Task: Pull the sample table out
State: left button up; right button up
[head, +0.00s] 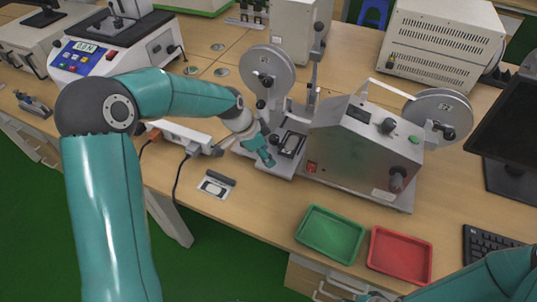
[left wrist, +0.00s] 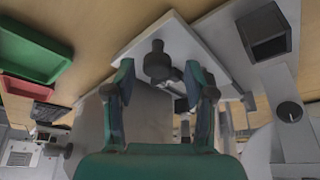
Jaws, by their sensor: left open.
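The sample table (head: 291,145) is a small plate with a dark frame on the pale base of the metal machine, left of its housing. My left gripper (head: 263,151) hovers at the left front of this plate, pointing down towards the base. In the left wrist view my left gripper (left wrist: 164,84) has its two teal fingers spread apart. A dark knob (left wrist: 158,62) shows between the fingertips, on the pale base. I cannot tell whether a finger touches it. The gripper partly hides the base near the plate. My right arm enters at the lower right of the head view; its gripper is not visible.
The machine housing (head: 355,150) and a grey reel (head: 268,72) rise close beside the gripper. A green tray (head: 330,234) and a red tray (head: 400,256) lie at the front edge. A small framed device (head: 213,187) and a white power strip (head: 178,133) with cables lie to the left.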

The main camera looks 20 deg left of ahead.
pick_arm(q)
jog(key=v, duration=1.1)
